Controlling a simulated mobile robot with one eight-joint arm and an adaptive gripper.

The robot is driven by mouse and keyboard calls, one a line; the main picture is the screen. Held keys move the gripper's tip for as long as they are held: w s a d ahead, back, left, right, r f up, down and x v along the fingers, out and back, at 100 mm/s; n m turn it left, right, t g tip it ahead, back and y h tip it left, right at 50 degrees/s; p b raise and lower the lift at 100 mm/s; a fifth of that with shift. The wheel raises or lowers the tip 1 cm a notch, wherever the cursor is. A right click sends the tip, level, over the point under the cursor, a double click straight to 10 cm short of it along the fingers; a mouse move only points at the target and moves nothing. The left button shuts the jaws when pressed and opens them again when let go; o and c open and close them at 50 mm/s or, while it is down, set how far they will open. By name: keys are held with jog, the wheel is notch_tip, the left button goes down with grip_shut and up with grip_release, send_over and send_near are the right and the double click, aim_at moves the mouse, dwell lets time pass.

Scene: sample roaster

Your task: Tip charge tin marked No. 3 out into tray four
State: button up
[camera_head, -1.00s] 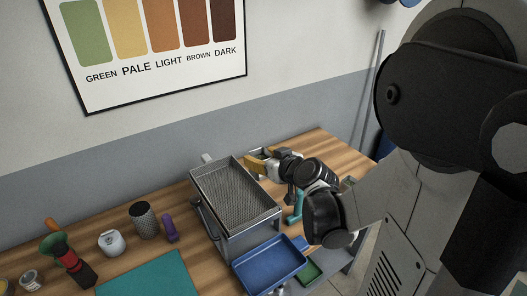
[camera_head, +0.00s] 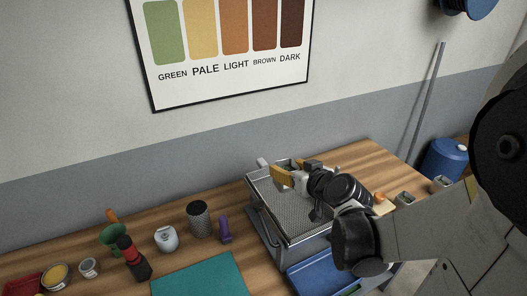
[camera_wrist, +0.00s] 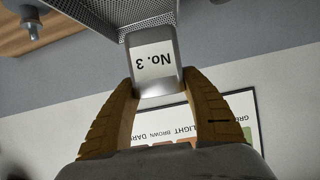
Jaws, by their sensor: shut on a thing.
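The charge tin (camera_wrist: 156,62), a grey metal tin with a white "No. 3" label, is gripped between the yellow fingers of my gripper (camera_wrist: 158,88). The label reads upside down in the wrist view. In the head view my gripper (camera_head: 288,178) is over the back part of a perforated metal tray (camera_head: 283,212), and the tin is mostly hidden there. The perforated tray also shows at the top of the wrist view (camera_wrist: 98,12). I see no tray number, and the tin's contents are not visible.
A blue tray (camera_head: 318,275) sits low at the front of the metal unit. A dark perforated cylinder (camera_head: 199,219), a purple object (camera_head: 225,230), a white canister (camera_head: 166,239) and a teal mat (camera_head: 203,276) lie to the left.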

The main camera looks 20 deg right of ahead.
notch_tip(320, 180, down, 4)
jog(key=shift+r+m+g+y+b, duration=0.25)
jog(key=shift+m+g+y+b, duration=0.35)
jog(key=shift+m+y+b, duration=0.5)
jog(key=m+y, duration=0.1)
jog(key=f+m+g+y+b, duration=0.1)
jog(key=m, duration=0.1)
jog(key=shift+w+d+y, duration=0.2)
jog(key=shift+d+y, duration=0.2)
jog(key=shift+d+f+m+g+y+b, duration=0.15)
jog(key=shift+f+m+g+y+b, duration=0.35)
jog(key=shift+m+y+b, duration=0.45)
jog(key=m+y+b, duration=0.1)
jog(key=b, duration=0.1)
jog(key=d+f+m+y+b, duration=0.1)
jog(key=b, duration=0.1)
jog(key=f+m+y+b, duration=0.1)
jog(key=y+b, duration=0.1)
jog(key=shift+w+d+f+m+b, duration=0.25)
jog(key=shift+w+d+m+b, duration=0.05)
jog(key=shift+w+m+b, duration=0.1)
jog(key=shift+w+d+r+m+y+b, duration=0.1)
jog(key=shift+d+m+y+b, duration=0.2)
jog(key=shift+m+y+b, duration=0.35)
jog(key=shift+w+d+r+m+y+b, duration=0.1)
jog(key=shift+d+m+y+b, duration=0.25)
jog(key=shift+m+b, duration=0.4)
jog(key=shift+a, duration=0.1)
notch_tip(320, 180, up, 3)
jog(key=shift+p, duration=1.15)
